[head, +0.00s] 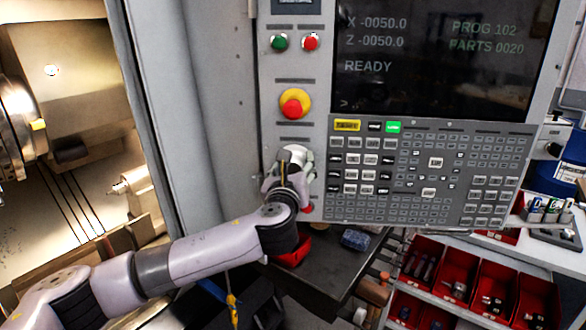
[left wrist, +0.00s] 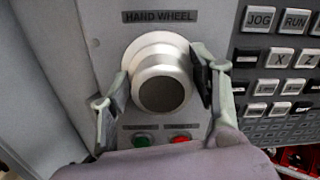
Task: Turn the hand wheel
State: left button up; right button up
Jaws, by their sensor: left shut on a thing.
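The hand wheel (left wrist: 161,82) is a round silver knob with a dark grey face, on the grey control panel under a "HAND WHEEL" label. In the head view its top edge (head: 294,152) shows, and the rest is hidden behind my left gripper (head: 288,176). In the left wrist view the two fingers of my left gripper (left wrist: 162,98) stand on either side of the wheel, shut on it. My right gripper is in neither view.
Green (left wrist: 143,139) and red (left wrist: 181,138) buttons sit just below the wheel. A red emergency stop (head: 293,103) on a yellow base is above it. The keypad (head: 405,172) lies to the right. Red bins (head: 467,279) stand below right.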

pick_arm(q)
jog(key=n+b, duration=0.2)
jog(key=n, duration=0.2)
jog(key=shift+f+n+b, duration=0.25)
jog(key=shift+n+b, duration=0.15)
jog(key=n+b, duration=0.1)
jog(key=n, duration=0.3)
jog(key=shift+b, duration=0.35)
jog(key=shift+r+n, duration=0.1)
jog(key=shift+n, duration=0.3)
jog(key=shift+a, duration=0.1)
jog(key=o, duration=0.9)
jog(key=shift+c, duration=0.2)
jog(key=shift+s, duration=0.1)
jog(key=s+a, duration=0.1)
jog(key=s, duration=1)
jog(key=shift+s+a, duration=0.2)
jog(key=shift+s, duration=0.2)
